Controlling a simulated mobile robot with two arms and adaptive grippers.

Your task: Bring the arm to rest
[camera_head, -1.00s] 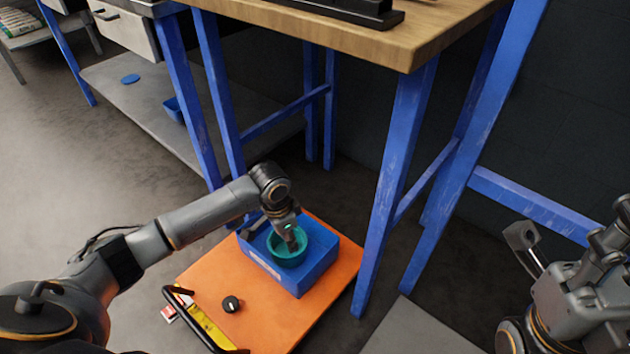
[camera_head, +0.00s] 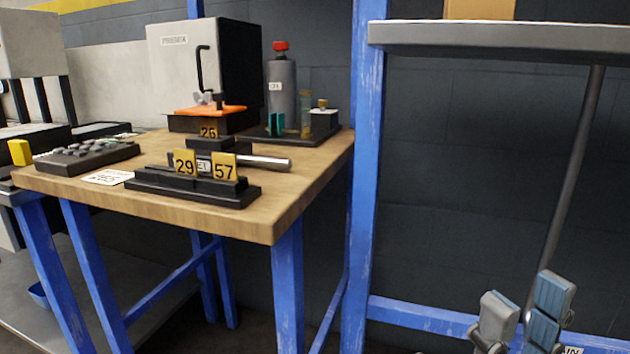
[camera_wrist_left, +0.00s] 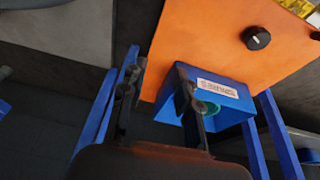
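My right gripper (camera_head: 522,312) shows at the lower right of the head view, pointing up. Its two fingers stand apart with nothing between them. My left arm is out of the head view. In the left wrist view, the two fingers of my left gripper (camera_wrist_left: 158,92) are spread apart. The right-hand finger overlaps the blue box (camera_wrist_left: 232,108) in the picture. A green cup (camera_wrist_left: 212,108) shows partly in that box, mostly hidden by its wall and the finger. I cannot tell whether the finger touches either.
A wooden-topped workbench (camera_head: 270,215) carries number plates, a keypad, a red-capped bottle (camera_head: 281,85) and a grey cabinet. Blue posts and a grey shelf (camera_head: 500,40) stand at right.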

